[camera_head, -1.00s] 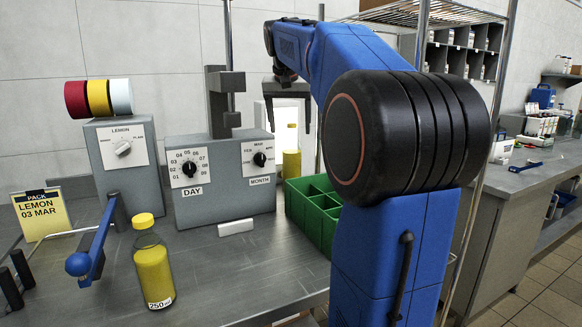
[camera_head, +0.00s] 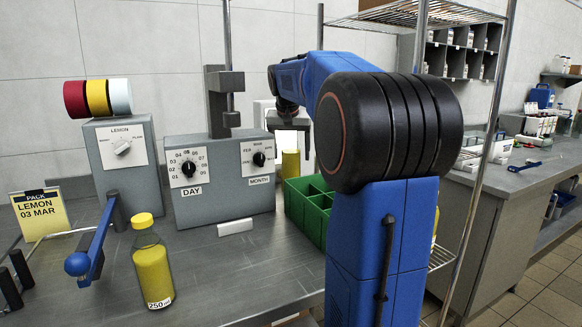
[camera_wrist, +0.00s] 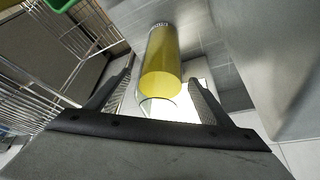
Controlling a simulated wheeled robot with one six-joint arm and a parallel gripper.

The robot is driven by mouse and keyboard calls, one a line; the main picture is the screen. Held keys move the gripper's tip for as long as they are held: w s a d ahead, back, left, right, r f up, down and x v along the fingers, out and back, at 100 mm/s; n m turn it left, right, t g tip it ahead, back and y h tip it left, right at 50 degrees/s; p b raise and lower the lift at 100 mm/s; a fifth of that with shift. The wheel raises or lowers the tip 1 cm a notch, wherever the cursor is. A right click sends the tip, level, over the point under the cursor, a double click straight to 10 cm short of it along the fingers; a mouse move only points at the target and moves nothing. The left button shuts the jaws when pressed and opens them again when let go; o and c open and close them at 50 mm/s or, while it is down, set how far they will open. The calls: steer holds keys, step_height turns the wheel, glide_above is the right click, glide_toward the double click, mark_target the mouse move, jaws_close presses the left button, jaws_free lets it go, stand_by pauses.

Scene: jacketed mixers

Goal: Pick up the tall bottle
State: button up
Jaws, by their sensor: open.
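A tall bottle of yellow liquid (camera_head: 290,164) stands behind the green crate in the head view, partly hidden by the crate and my gripper. In the wrist view the bottle (camera_wrist: 162,62) has a clear upper part nearest the camera and a small label at its far end. My gripper (camera_head: 288,150) points down over it. In the wrist view the open fingers (camera_wrist: 160,82) are on either side of the bottle, with a visible gap at least on the right. I cannot tell whether the left finger touches it.
A yellow-capped 250 ml bottle (camera_head: 153,268) stands at the front left of the bench. A green divided crate (camera_head: 306,210) is just in front of my gripper. A grey DAY/MONTH dial box (camera_head: 220,195) stands left of it. Wire shelving (camera_wrist: 75,40) shows at left in the wrist view.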

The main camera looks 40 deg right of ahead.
steer(key=shift+w+f, duration=0.1)
steer(key=shift+f, duration=0.15)
steer(key=shift+r, duration=0.1)
steer(key=c, duration=1.8)
steer(key=shift+c, duration=0.2)
